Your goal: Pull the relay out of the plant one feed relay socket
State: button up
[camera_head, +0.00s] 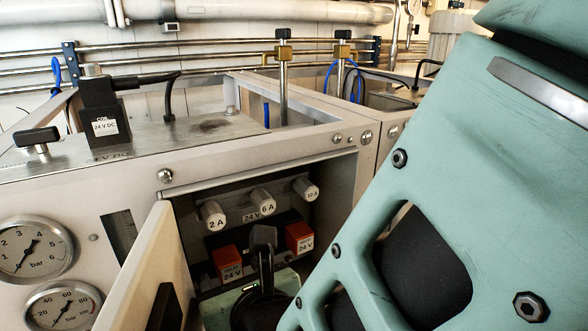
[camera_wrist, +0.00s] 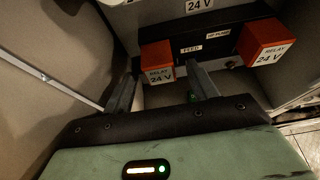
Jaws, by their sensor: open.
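The feed relay is an orange block with a white "RELAY 24 V" label, on the left of the open compartment in the head view (camera_head: 228,262). It also shows in the wrist view (camera_wrist: 157,60), left of a "FEED" label. My gripper (camera_wrist: 163,72) is open. Its two fingers point toward the feed relay, one to each side of it in the picture; whether they reach around it I cannot tell. In the head view my gripper (camera_head: 264,238) appears between the two relays. The feed socket is mostly hidden behind its relay.
A second orange relay (camera_head: 299,237) sits to the right, beside an "HP PUMP" label (camera_wrist: 218,34). White fuse caps (camera_head: 262,201) line the compartment above. The open door (camera_head: 140,270) stands on the left. Pressure gauges (camera_head: 33,249) are further left.

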jog(key=shift+w+a+f, duration=0.15)
jog(key=shift+w, duration=0.1)
jog(key=c, duration=1.2)
jog(key=shift+s+d+b, duration=0.15)
jog(key=shift+s+d, duration=0.35)
jog(key=shift+s, duration=0.35)
jog(key=shift+s+d+b, duration=0.15)
jog(key=shift+s+d, duration=0.35)
jog(key=shift+s, duration=0.3)
jog(key=shift+s+d+b, duration=0.15)
jog(key=shift+s+d, duration=0.35)
jog(key=shift+s, duration=0.35)
